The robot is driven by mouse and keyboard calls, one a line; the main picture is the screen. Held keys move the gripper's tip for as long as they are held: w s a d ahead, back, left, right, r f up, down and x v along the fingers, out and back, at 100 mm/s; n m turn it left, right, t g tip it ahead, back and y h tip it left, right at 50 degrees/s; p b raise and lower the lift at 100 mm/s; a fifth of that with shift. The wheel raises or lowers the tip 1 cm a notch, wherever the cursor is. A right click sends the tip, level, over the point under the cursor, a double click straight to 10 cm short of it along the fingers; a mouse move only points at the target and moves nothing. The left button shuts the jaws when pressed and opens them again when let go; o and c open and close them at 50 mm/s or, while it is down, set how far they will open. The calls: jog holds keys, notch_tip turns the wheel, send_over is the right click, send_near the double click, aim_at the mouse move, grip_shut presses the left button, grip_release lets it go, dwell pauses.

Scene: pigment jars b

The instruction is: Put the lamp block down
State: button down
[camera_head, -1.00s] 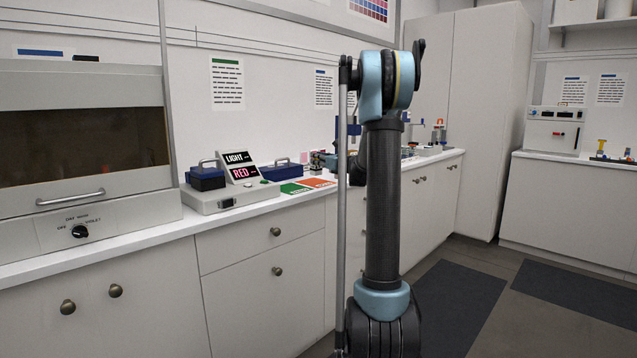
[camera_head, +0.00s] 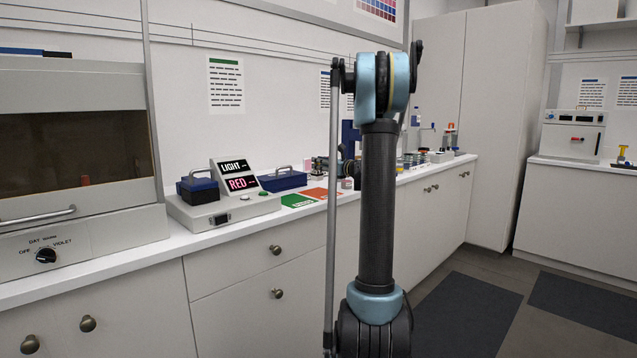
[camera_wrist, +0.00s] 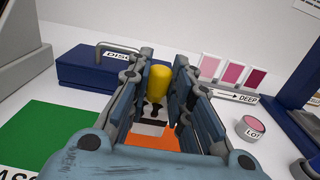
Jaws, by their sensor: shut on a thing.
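In the wrist view my gripper (camera_wrist: 158,88) is shut on a yellow round-topped piece (camera_wrist: 160,76). Its lower end is hard to make out between the fingers. No label shows on it, so I cannot tell whether it is the lamp block. The piece shows above an orange mat (camera_wrist: 155,139), close to a dark blue box with a handle (camera_wrist: 90,74). I cannot tell whether it touches the mat. A dark blue handled block (camera_head: 198,190) sits on the left of a grey instrument (camera_head: 215,213) reading LIGHT and RED.
A green mat (camera_wrist: 47,135) lies left of the orange one. Pink sample cards (camera_wrist: 232,72), a pink-topped jar (camera_wrist: 250,129) and a dark blue stand (camera_wrist: 297,92) are to the right. A glass-fronted cabinet (camera_head: 70,70) stands at the bench's left.

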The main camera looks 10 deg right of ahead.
aim_at(321, 175)
jog(key=shift+d+f, duration=0.15)
jog(key=shift+f, duration=2.5)
jog(key=c, duration=1.4)
grip_release()
jog(key=shift+c, duration=0.2)
